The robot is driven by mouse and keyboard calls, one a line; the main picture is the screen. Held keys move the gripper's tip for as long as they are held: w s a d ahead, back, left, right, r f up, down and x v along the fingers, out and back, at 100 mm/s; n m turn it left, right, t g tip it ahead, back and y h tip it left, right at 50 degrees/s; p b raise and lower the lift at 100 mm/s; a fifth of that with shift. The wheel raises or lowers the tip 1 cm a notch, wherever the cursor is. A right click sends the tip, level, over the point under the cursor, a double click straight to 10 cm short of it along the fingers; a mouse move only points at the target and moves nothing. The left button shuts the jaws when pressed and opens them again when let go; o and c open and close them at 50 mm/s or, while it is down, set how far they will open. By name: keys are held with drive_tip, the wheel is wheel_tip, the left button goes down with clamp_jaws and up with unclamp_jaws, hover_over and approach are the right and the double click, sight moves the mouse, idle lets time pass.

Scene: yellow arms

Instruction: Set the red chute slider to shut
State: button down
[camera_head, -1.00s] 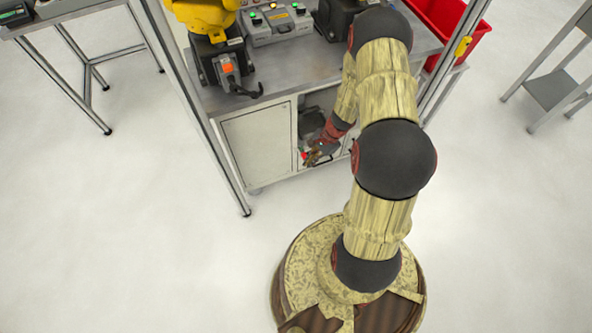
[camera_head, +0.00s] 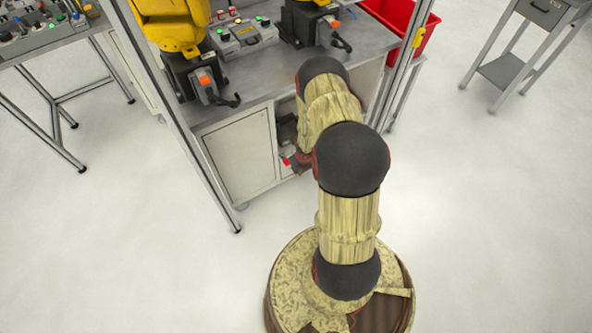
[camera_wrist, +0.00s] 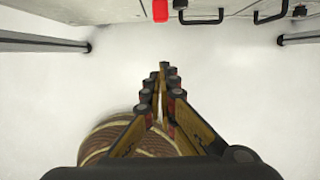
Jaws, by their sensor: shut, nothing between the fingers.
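The red slider (camera_wrist: 160,10) shows as a small red block at the top edge of the wrist view, on the pale cabinet front. In the head view a small red spot (camera_head: 286,161) shows low on the cabinet, beside my arm's end. My gripper (camera_wrist: 164,68) is shut and empty in the wrist view. Its tips are below the red slider in the picture and apart from it, with floor showing between. In the head view my arm hides most of the gripper. How far the slider stands along its travel cannot be told.
The cabinet door (camera_head: 240,157) is closed, left of my arm. Black handles (camera_wrist: 198,12) stick out to the right of the slider. Metal frame posts (camera_wrist: 40,42) stand at both sides. Yellow arms and a control box (camera_head: 243,37) stand on the bench above. The floor in front is clear.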

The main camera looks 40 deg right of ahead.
sight(288, 164)
drive_tip(key=w+d+f+b, duration=0.1)
drive_tip(key=w+f+b, duration=0.1)
drive_tip(key=w+f, duration=0.3)
drive_tip(key=shift+x, duration=0.85)
drive_tip(key=shift+w+d, duration=0.1)
drive_tip(key=shift+w, duration=0.05)
drive_tip(key=w, duration=0.1)
drive_tip(key=w+p, duration=0.1)
drive_tip(key=w, duration=0.1)
drive_tip(key=shift+d, duration=0.4)
